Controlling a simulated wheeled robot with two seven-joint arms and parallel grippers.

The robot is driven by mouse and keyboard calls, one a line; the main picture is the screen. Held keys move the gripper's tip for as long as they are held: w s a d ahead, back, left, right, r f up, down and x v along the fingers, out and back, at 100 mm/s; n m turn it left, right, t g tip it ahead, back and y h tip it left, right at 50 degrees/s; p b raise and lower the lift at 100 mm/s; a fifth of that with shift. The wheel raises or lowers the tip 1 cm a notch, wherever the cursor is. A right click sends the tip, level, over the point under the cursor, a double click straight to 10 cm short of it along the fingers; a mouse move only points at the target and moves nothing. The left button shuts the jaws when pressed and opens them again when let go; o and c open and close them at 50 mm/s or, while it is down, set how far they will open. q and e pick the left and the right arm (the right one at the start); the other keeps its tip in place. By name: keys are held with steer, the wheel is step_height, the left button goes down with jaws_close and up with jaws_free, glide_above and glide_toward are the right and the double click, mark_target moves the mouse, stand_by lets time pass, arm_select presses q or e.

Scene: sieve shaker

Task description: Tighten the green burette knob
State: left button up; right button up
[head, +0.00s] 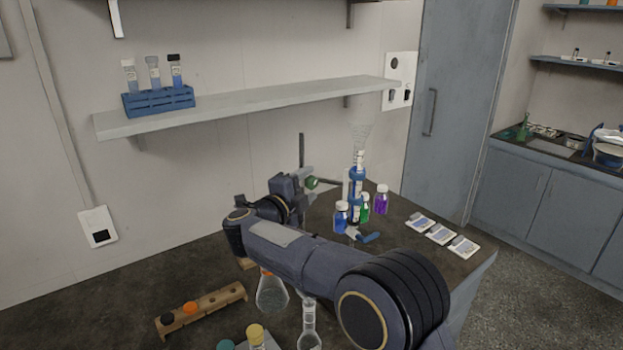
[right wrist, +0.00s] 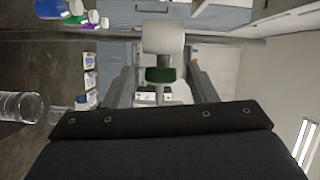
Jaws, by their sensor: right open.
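The green burette knob (head: 312,183) shows just beyond the tip of my right gripper (head: 304,180) in the head view. In the right wrist view the dark green knob (right wrist: 160,75) lies between the two fingers of my right gripper (right wrist: 162,85), with a gap visible on each side. A white cylindrical part (right wrist: 163,38) adjoins the knob there. The right gripper is open and holds nothing. My arm hides part of the stand and burette around the knob in the head view. My left gripper is not in view.
A tall blue-based glass column (head: 357,180) and small bottles, blue (head: 341,217), green (head: 364,207) and purple (head: 381,199), stand right of the knob. Flasks (head: 272,295) and a wooden rack (head: 202,309) are at the front. A wall shelf (head: 250,103) hangs above.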

steer(key=shift+x, duration=1.1)
steer(key=c, duration=0.9)
steer(key=p, duration=0.2)
steer(key=g+y+p, duration=0.1)
steer(key=p, duration=0.1)
steer(key=shift+r+m+g, duration=0.3)
steer(key=shift+m, duration=0.1)
steer(key=shift+c, duration=0.2)
steer(key=shift+f+y, duration=0.25)
steer(key=shift+y, duration=0.15)
steer(key=o, duration=0.9)
